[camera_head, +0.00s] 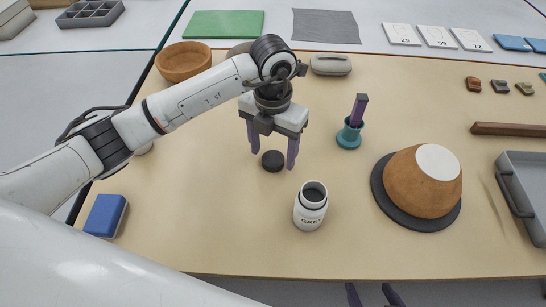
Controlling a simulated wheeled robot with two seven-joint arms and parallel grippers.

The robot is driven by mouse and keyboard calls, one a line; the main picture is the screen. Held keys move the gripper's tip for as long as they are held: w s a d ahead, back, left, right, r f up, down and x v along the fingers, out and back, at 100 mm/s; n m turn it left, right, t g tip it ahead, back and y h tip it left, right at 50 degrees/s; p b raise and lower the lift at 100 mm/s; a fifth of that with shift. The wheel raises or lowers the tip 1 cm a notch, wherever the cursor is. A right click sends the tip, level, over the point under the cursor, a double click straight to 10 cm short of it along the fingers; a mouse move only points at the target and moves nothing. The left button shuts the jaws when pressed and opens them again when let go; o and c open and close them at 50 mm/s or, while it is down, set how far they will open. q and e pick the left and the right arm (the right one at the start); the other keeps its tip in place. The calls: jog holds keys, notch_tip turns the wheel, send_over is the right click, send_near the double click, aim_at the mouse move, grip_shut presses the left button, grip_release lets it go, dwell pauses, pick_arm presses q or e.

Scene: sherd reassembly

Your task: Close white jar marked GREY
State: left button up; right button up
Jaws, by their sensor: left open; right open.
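A round black lid (273,162) lies flat on the table behind and to the left of the jar. My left gripper (274,160) points down over the lid, open, with one purple finger on each side of it. I cannot tell whether the fingers touch the lid. My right gripper (373,294) shows only as two purple fingertips at the bottom edge, apart and empty, in front of the table.
An orange-brown bowl (410,185) with a white patch sits upside down on a dark round mat (398,217) right of the jar. A teal holder (349,136) with a purple upright piece stands behind. A blue block (104,215) lies left.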

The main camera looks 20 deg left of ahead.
aim_at(273, 159)
pick_arm(q)
jog(key=shift+f, duration=0.55)
jog(key=c, duration=1.1)
notch_tip(273, 159, up, 10)
